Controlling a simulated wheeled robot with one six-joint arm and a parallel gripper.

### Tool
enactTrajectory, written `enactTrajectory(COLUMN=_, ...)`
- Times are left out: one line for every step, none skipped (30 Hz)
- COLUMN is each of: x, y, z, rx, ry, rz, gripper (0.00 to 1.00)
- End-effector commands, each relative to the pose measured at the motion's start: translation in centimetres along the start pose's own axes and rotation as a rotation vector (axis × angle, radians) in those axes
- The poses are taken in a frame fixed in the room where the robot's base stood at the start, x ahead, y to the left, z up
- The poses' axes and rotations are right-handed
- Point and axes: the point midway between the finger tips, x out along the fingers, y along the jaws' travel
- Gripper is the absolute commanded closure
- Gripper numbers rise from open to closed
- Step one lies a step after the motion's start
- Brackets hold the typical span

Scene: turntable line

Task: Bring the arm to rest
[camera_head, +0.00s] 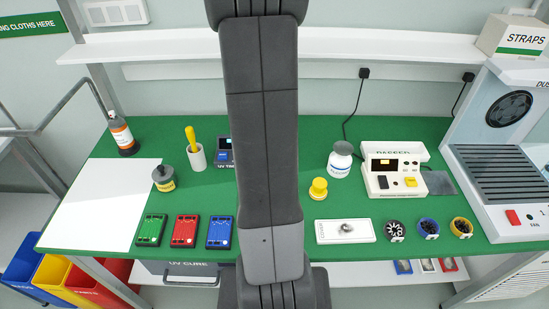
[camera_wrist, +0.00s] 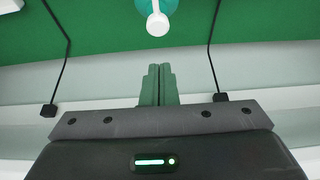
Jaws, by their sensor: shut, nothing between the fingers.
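My arm stands upright in the middle of the head view and hides the centre of the green workbench (camera_head: 290,133). My gripper is not visible in the head view. In the wrist view my gripper (camera_wrist: 158,72) is shut and empty, its two fingers together. Beyond the fingertips, a white knob on a round, light green thing (camera_wrist: 157,20) shows at the top edge, apart from the fingers.
A white shelf (camera_head: 400,47) runs behind my arm. On the bench are a brown bottle (camera_head: 122,136), a yellow-handled tool in a cup (camera_head: 196,158), a white jar (camera_head: 340,162), a white device (camera_head: 385,180) and a fan unit (camera_head: 505,150). A white sheet (camera_head: 100,205) lies at left.

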Motion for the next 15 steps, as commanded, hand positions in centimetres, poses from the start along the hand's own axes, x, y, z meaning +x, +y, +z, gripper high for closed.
enactTrajectory(x=-0.83, y=-0.01, z=-0.36, rx=0.0, ry=0.001, rz=0.0, gripper=1.0)
enactTrajectory(x=-1.04, y=-0.01, z=-0.45, rx=0.0, ry=0.001, rz=0.0, gripper=1.0)
enactTrajectory(x=-1.22, y=-0.01, z=-0.53, rx=0.0, ry=0.001, rz=0.0, gripper=1.0)
enactTrajectory(x=-1.3, y=-0.01, z=-0.56, rx=0.0, ry=0.001, rz=0.0, gripper=1.0)
enactTrajectory(x=-1.33, y=-0.01, z=-0.57, rx=0.0, ry=0.001, rz=0.0, gripper=1.0)
enactTrajectory(x=-1.31, y=-0.01, z=-0.56, rx=0.0, ry=0.0, rz=0.0, gripper=1.0)
enactTrajectory(x=-1.27, y=-0.01, z=-0.55, rx=0.0, ry=0.0, rz=0.0, gripper=1.0)
enactTrajectory(x=-1.24, y=-0.01, z=-0.53, rx=0.0, ry=0.0, rz=0.0, gripper=1.0)
enactTrajectory(x=-1.22, y=-0.01, z=-0.52, rx=0.0, ry=0.0, rz=0.0, gripper=1.0)
enactTrajectory(x=-1.22, y=-0.01, z=-0.52, rx=0.0, ry=0.0, rz=0.0, gripper=1.0)
enactTrajectory(x=-1.21, y=-0.01, z=-0.52, rx=0.0, ry=0.0, rz=0.0, gripper=1.0)
enactTrajectory(x=-1.21, y=0.0, z=-0.52, rx=0.0, ry=0.0, rz=0.0, gripper=1.0)
enactTrajectory(x=-1.19, y=0.0, z=-0.51, rx=0.0, ry=0.0, rz=0.0, gripper=1.0)
enactTrajectory(x=-1.15, y=0.0, z=-0.5, rx=0.0, ry=0.0, rz=0.0, gripper=1.0)
enactTrajectory(x=-1.08, y=0.0, z=-0.46, rx=0.0, ry=0.0, rz=0.0, gripper=1.0)
